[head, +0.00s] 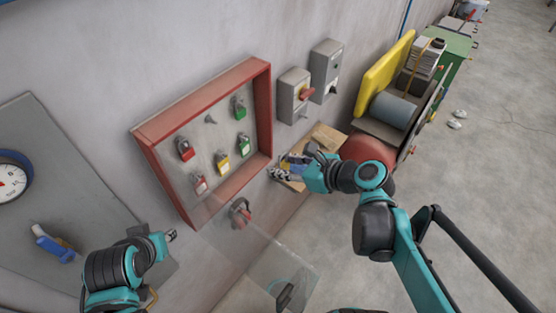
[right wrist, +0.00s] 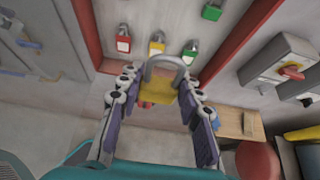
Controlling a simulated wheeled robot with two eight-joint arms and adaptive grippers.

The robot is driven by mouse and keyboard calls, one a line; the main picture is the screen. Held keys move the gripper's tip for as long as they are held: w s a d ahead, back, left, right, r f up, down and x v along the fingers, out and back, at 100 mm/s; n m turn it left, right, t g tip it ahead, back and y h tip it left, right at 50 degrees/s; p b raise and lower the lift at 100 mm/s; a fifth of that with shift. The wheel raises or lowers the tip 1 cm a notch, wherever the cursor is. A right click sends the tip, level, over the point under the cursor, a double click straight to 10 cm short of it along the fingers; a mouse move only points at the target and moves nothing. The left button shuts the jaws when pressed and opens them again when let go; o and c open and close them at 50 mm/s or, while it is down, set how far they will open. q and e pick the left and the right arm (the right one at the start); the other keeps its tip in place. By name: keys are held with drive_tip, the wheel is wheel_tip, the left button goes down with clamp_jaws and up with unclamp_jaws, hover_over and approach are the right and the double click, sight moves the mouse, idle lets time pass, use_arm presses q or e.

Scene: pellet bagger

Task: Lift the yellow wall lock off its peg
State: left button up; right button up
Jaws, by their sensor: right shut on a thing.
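My right gripper (head: 284,167) is in front of the wall, just right of the red-framed lock case (head: 262,110). In the right wrist view it is shut on a yellow padlock (right wrist: 154,88) with a grey shackle, which stands up between the fingers. The held lock is clear of the case's pegs. Another yellow lock (head: 222,163), with a pale label, hangs in the case's lower row; it also shows in the right wrist view (right wrist: 157,47). A bare peg (head: 210,120) shows in the upper row. My left gripper (head: 170,236) is at lower left, its jaws too small to judge.
Red locks (head: 185,149) and green locks (head: 243,143) hang in the case. Its clear cover (head: 285,250) hangs open below. A wooden shelf (head: 328,137) is behind my right gripper. Switch boxes (head: 293,95) are on the wall; the pellet machine is beyond.

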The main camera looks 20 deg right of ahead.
drive_tip(key=shift+s+d+p, duration=0.3)
drive_tip(key=shift+s+d, duration=0.45)
drive_tip(key=shift+s, duration=0.25)
drive_tip(key=shift+f, duration=0.1)
drive_tip(key=w+f+m+h+b, duration=0.1)
drive_tip(key=w+f+b, duration=0.3)
drive_tip(key=f+b, duration=0.7)
drive_tip(key=w+d+f+m+t+h+b, duration=0.1)
drive_tip(key=w+f+b, duration=0.3)
drive_tip(key=f+b, duration=0.7)
drive_tip(key=w+f+m+h+b, duration=0.1)
drive_tip(key=w+f+b, duration=0.3)
drive_tip(key=f+b, duration=0.7)
wheel_tip(320, 180, down, 5)
drive_tip(key=shift+d+r+m+t+h, duration=0.1)
drive_tip(key=shift+d+m+t+h, duration=0.2)
drive_tip(key=shift+d+m+t, duration=0.1)
